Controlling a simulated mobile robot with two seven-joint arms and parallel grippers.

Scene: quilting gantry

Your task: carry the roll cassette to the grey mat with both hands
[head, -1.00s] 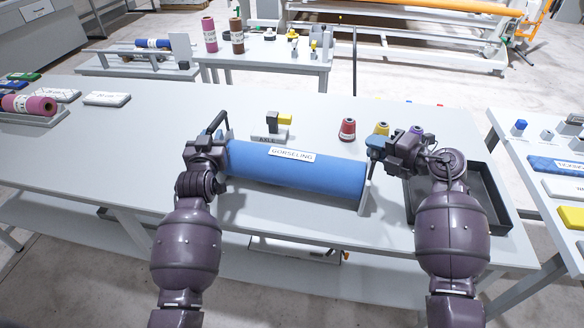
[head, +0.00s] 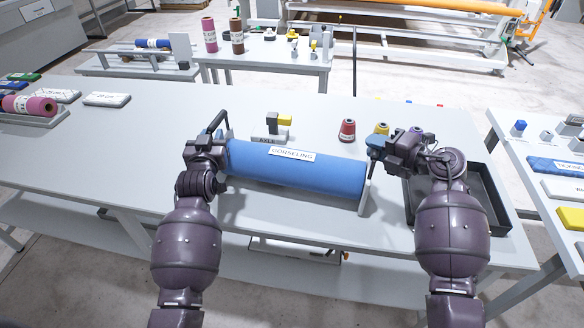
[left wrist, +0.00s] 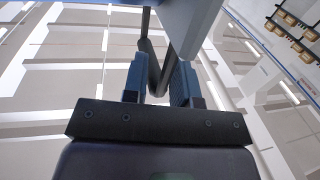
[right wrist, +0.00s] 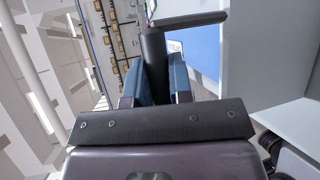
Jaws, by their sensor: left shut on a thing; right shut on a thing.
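The roll cassette (head: 295,172) is a blue roll with a white "GORSELING" label, grey end plates and a dark handle at each end. It lies level across the front middle of the long grey table; I cannot tell whether it touches the top. My left gripper (head: 212,143) is shut on the left handle, which also shows between the fingers in the left wrist view (left wrist: 155,72). My right gripper (head: 378,152) is shut on the right handle, seen between the fingers in the right wrist view (right wrist: 155,65). I cannot make out a grey mat.
A dark tray (head: 507,212) sits under my right arm. Behind the cassette stand an axle block (head: 270,136), a red spool (head: 347,130) and a yellow spool (head: 382,129). A pink roll (head: 30,105) and white slabs lie far left. The table's left middle is clear.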

